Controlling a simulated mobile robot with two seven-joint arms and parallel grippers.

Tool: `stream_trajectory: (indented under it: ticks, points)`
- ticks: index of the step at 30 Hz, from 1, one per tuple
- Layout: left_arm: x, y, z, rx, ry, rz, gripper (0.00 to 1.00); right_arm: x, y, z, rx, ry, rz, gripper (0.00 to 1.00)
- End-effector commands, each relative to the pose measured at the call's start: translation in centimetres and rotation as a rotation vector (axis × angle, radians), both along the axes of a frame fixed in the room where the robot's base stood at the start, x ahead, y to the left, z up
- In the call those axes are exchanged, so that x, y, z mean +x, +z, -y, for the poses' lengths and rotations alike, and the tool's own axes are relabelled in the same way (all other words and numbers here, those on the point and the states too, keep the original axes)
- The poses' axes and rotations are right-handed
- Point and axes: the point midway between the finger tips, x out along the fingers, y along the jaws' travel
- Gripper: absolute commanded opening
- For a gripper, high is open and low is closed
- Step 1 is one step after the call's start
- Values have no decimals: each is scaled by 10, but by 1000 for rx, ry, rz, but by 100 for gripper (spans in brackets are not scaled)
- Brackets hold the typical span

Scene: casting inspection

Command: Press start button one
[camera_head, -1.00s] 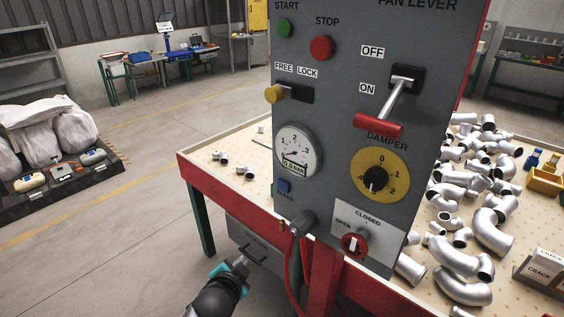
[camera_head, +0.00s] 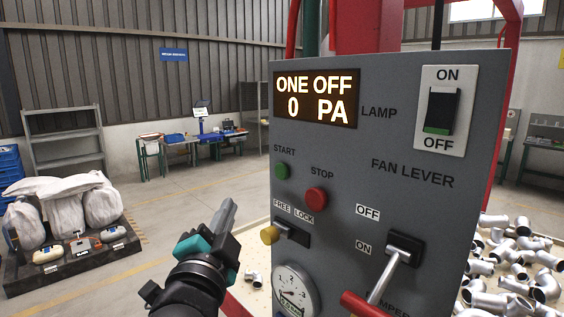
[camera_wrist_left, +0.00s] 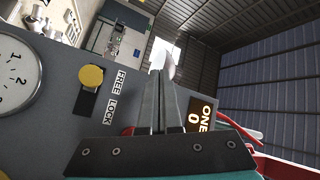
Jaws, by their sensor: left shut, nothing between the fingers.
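The green start button (camera_head: 281,171) sits on the grey control panel (camera_head: 345,160), under the label START. The red stop button (camera_head: 316,197) is to its lower right. The display (camera_head: 316,98) above reads ONE OFF, 0 PA. My left gripper (camera_head: 228,207) is shut and empty, to the left of the panel and lower left of the green button, apart from it in the picture. In the left wrist view my closed fingers (camera_wrist_left: 163,85) point up past the panel; the green button cannot be made out there. My right gripper is not in view.
The yellow free/lock knob (camera_head: 269,235) stands out from the panel near my left gripper. The red-handled fan lever (camera_head: 385,277) and a gauge (camera_head: 294,291) are lower. Metal pipe fittings (camera_head: 520,265) lie to the right. The space left of the panel is open.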

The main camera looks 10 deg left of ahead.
Motion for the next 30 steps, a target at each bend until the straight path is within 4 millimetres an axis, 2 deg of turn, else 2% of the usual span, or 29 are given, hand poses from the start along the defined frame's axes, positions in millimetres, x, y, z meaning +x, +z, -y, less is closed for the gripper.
stream_trajectory:
  ticks: [1,3,7,20,30]
  points:
    - [-6,16,0,5,2,24,0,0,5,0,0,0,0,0]
    - [-12,28,0,10,5,46,0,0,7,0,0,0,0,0]
    - [-18,39,-1,14,7,70,0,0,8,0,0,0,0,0]
    - [-17,40,0,14,8,72,0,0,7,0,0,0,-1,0]
    - [14,39,24,12,9,72,0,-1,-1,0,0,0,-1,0]
